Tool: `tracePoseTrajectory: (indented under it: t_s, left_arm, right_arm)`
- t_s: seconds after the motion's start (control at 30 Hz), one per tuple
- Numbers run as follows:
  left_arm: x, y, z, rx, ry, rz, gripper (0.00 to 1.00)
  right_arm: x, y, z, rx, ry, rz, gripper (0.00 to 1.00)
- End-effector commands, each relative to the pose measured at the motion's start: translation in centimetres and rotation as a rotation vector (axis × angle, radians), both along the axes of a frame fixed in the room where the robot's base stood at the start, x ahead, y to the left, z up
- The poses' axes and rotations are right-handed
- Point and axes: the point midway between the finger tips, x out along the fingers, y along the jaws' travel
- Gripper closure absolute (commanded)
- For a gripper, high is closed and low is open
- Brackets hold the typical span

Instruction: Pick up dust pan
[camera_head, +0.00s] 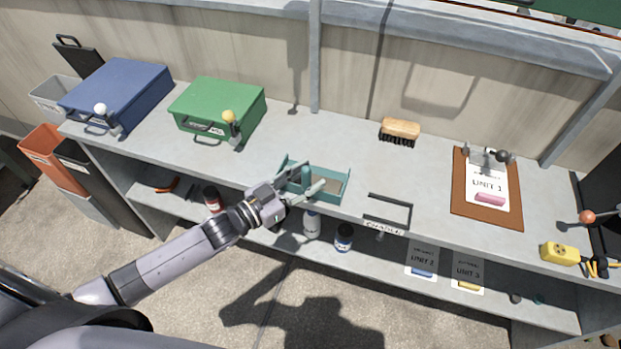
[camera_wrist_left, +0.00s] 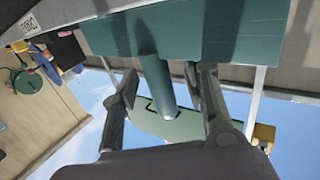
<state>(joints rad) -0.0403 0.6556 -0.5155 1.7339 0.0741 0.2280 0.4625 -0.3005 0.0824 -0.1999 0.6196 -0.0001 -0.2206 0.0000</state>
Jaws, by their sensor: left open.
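The teal dust pan (camera_head: 335,187) lies on the upper shelf near its front edge, in the middle of the head view. My left gripper (camera_head: 304,184) reaches in from the left and is at the pan's near left side, covering part of it. In the left wrist view the pan (camera_wrist_left: 245,32) fills the top, and its round teal handle (camera_wrist_left: 155,78) runs down between the two spread fingers of my left gripper (camera_wrist_left: 168,88). The fingers look open, with gaps beside the handle; contact cannot be told. My right gripper is not in view.
A green case (camera_head: 218,105) and a blue case (camera_head: 115,92) stand left on the shelf. A wooden brush (camera_head: 400,130) lies behind right, a clipboard (camera_head: 462,205) farther right. Bottles, including a white one (camera_head: 311,224), stand on the lower shelf. The shelf behind the pan is clear.

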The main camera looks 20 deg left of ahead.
Motion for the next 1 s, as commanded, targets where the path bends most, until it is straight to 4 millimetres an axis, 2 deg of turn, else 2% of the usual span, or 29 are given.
tracePoseTrajectory:
  t_s: [0.27,0.83,1.0]
  left_arm:
    - [0.13,-0.15,-0.07,0.000,0.001,0.000,0.60]
    - [0.11,-0.12,-0.05,0.000,0.001,0.000,0.98]
    - [0.11,-0.12,-0.05,0.000,0.001,0.000,1.00]
  right_arm:
    - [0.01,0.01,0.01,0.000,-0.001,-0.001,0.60]
    - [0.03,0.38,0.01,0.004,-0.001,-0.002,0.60]
    - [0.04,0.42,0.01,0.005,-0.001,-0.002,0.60]
